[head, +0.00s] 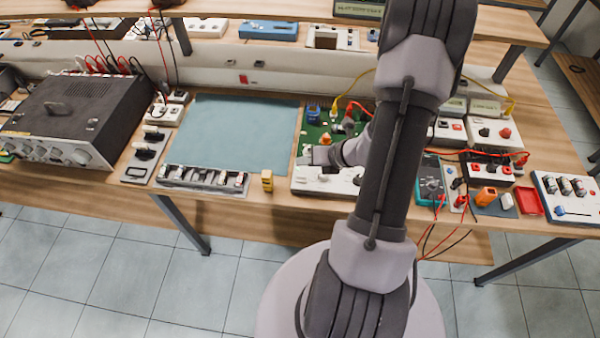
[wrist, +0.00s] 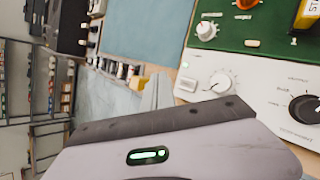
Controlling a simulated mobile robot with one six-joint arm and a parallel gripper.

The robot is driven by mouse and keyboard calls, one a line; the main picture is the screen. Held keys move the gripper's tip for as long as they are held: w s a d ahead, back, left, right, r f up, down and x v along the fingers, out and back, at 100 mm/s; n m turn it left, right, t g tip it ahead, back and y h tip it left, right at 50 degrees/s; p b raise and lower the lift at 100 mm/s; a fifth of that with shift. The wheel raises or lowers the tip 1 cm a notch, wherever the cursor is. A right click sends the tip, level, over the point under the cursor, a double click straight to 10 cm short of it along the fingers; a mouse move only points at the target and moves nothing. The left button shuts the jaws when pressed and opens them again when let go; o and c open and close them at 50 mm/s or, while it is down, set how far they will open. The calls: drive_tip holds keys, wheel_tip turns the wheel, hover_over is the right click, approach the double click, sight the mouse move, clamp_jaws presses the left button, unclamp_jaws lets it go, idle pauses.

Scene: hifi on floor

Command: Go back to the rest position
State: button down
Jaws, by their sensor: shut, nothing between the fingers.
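My gripper (head: 306,156) is above the front of the green-and-white board, in the middle of the bench. In the wrist view my gripper (wrist: 158,92) is shut with nothing in it. The green-and-white board (head: 300,182) has a white front panel with knobs and a green back part with coloured parts. The wrist view shows the board's white panel (wrist: 250,85) and a dial knob (wrist: 217,84) just right of the fingers. I cannot tell whether the fingers touch the board. My arm hides the board's right side in the head view.
Left of the board lie a blue-green mat (head: 240,135), a switch strip (head: 203,179), a small yellow block (head: 267,180) and a big dark amplifier (head: 65,115). A multimeter (head: 429,180), modules and loose cables crowd the right. Tiled floor (head: 110,275) lies in front.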

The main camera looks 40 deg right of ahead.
drive_tip(key=w+a+r+n+g+y+b, duration=0.1)
drive_tip(key=a+r+n+g+y+b, duration=0.15)
drive_tip(key=a+r+n, duration=0.6)
drive_tip(key=a+r+n+g+y+b, duration=0.1)
drive_tip(key=a+r+n+b, duration=0.3)
drive_tip(key=a+n, duration=0.8)
drive_tip(key=s+a+r+n+h+b, duration=0.1)
drive_tip(key=s+a+r+n+h, duration=0.1)
drive_tip(key=s+n, duration=0.4)
drive_tip(key=s+a+r+n+h+b, duration=0.2)
drive_tip(key=s+a+r+n, duration=0.2)
drive_tip(key=n, duration=0.7)
drive_tip(key=shift+s+a+r, duration=0.4)
drive_tip(key=shift+s+a, duration=0.1)
drive_tip(key=shift+s, duration=0.7)
